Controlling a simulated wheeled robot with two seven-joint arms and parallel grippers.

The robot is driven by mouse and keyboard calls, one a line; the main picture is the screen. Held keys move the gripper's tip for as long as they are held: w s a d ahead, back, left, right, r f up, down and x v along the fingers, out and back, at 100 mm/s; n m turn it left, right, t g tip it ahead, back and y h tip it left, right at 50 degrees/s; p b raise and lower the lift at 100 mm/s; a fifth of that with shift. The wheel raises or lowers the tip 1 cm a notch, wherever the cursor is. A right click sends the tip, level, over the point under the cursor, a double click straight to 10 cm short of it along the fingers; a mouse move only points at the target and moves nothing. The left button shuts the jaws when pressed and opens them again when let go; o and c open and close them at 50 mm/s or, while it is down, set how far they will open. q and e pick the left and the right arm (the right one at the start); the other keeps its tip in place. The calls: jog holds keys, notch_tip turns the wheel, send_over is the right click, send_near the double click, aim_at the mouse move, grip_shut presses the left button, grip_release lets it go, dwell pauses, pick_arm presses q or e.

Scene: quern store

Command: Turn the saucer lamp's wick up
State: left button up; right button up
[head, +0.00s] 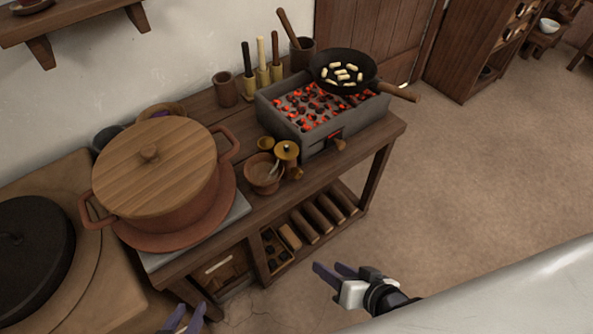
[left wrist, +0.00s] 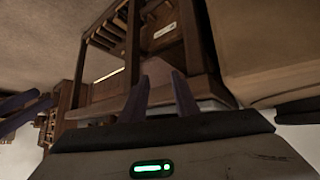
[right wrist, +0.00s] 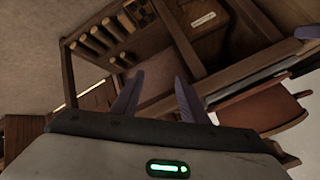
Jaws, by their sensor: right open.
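What looks like the saucer lamp is a small brown bowl-shaped vessel (head: 264,175) on the table, in front of the brazier. A pale stick-like piece lies in its bowl. A small orange-brown knob (head: 297,173) shows at its right; I cannot tell clearly whether it belongs to the lamp. The wick is too small to make out. My right gripper (head: 336,270) is open and empty, in front of the table and well apart from the lamp. My left gripper (head: 186,318) is open and empty at the bottom edge of the head view, below the pot.
A brazier (head: 285,122) with glowing coals stands behind the lamp, a pan (head: 343,72) on it. Small brass-coloured vessels (head: 287,151) crowd the lamp. A large lidded pot (head: 156,165) stands to the left. The table (head: 338,160) has a lower shelf. Floor is clear to the right.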

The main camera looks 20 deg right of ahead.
jog(key=w+f+m+t+y+b, duration=0.1)
jog(key=w+m+t+y+b, duration=0.15)
jog(key=w+m+b, duration=0.7)
jog(key=m+t+b, duration=0.2)
jog(key=m+t, duration=0.3)
jog(key=m, duration=1.2)
send_near(299, 175)
jog(key=shift+y, duration=0.45)
jog(key=x, duration=0.7)
jog(key=shift+w+d+f+p, duration=0.15)
jog(key=shift+w+f+p, duration=0.15)
jog(key=shift+w, duration=0.15)
jog(key=shift+w+a, duration=0.25)
jog(key=shift+w, duration=0.25)
pick_arm(q)
notch_tip(299, 175, down, 10)
jog(key=s+d, duration=0.1)
jog(key=shift+s+d+r, duration=0.15)
jog(key=shift+s+d, duration=0.05)
jog(key=shift+s, duration=0.15)
pick_arm(e)
grip_shut()
